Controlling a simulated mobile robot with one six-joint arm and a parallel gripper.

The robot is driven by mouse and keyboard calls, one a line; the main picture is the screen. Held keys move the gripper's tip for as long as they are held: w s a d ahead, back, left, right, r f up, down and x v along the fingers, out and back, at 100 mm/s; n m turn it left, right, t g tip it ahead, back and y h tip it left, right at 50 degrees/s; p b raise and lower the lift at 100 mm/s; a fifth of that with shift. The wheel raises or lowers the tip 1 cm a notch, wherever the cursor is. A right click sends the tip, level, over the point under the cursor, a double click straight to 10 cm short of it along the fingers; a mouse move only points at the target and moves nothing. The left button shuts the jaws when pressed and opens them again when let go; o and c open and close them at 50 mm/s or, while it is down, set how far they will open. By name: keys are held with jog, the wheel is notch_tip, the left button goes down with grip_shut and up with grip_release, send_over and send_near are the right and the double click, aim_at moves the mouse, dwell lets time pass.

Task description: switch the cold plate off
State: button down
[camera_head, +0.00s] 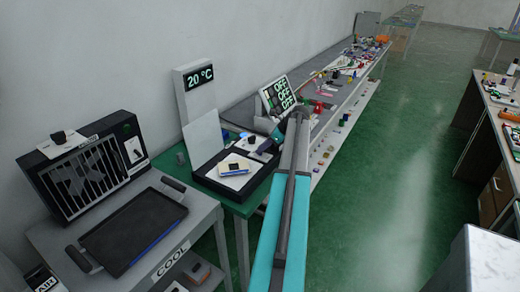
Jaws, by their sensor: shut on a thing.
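A low black unit (212,184) with a pale top stands on the green table; a tall white panel behind it reads "20 °C" (201,76). It looks like the cold plate, but no label confirms this. A pale block (235,168) lies on its top. My gripper (267,147) is at the unit's back right edge, at the far end of my teal arm. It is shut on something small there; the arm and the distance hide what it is. I cannot make out a lever or its position.
A tilted board (278,93) reading "OFF" three times stands just behind my gripper. At left, a table labelled "COOL" (171,262) bears a black tray (134,236) and a dark grilled box (85,172). A cluttered bench runs behind.

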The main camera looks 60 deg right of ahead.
jog(key=s+t, duration=0.1)
jog(key=t, duration=0.1)
jog(key=f+t+b, duration=0.1)
jog(key=shift+s+t, duration=0.35)
jog(key=shift+t, duration=0.05)
jog(key=shift+s+f+n+t+b, duration=0.1)
jog(key=shift+s+n+t+b, duration=0.1)
jog(key=shift+t+b, duration=0.35)
jog(key=shift+s+f+n+t+b, duration=0.1)
jog(key=shift+s+t+b, duration=0.1)
jog(key=shift+t, duration=0.65)
jog(key=shift+r, duration=0.1)
jog(key=c, duration=1.8)
grip_release()
jog(key=shift+s, duration=0.1)
